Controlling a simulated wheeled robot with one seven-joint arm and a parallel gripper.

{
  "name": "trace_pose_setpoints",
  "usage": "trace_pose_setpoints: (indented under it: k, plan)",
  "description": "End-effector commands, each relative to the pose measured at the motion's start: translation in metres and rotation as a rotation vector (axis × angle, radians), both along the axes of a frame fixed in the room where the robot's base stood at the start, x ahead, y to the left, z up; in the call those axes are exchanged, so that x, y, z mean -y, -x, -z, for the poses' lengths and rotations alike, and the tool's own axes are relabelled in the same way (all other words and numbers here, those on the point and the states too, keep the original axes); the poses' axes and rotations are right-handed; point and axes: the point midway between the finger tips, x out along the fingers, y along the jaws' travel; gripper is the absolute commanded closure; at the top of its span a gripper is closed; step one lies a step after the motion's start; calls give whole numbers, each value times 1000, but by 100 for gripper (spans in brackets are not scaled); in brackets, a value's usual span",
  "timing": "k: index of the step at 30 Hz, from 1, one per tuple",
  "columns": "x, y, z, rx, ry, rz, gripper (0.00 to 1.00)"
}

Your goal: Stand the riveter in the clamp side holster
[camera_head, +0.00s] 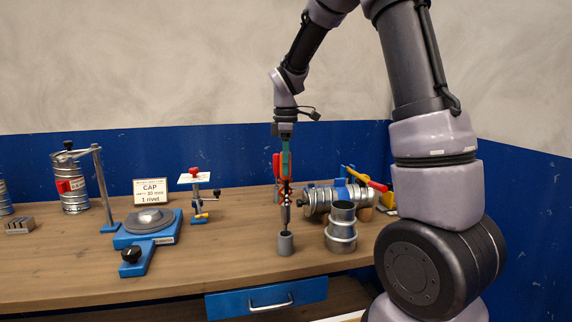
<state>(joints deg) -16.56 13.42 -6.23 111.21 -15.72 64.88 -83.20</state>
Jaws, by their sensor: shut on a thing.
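The riveter (285,190), with red and teal upper parts and a dark, slim lower end, hangs upright below my gripper (284,137). My gripper is shut on its upper end and points straight down. A small grey cylindrical cup (286,246), which looks like the holster, stands on the bench directly below. The riveter's lower end reaches the cup's mouth in the picture; I cannot tell whether it is inside or just above. A metal duct (316,201) lies in a clamp with blue, yellow and red parts (352,178) behind and to the right.
A short upright metal duct piece (341,227) stands close right of the cup. To the left are a blue turntable fixture (149,228), a small blue stand (198,205), a CAP sign (151,190) and a banded canister (71,187). The bench (225,255) is clear left of the cup.

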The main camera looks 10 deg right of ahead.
Motion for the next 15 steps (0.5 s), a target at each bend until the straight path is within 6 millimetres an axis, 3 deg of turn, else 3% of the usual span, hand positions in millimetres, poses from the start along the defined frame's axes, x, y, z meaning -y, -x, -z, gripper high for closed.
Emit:
trace_pose_setpoints:
  k: [15]
  plan:
    - [0, 0, 12, 0, 0, 1, 100]
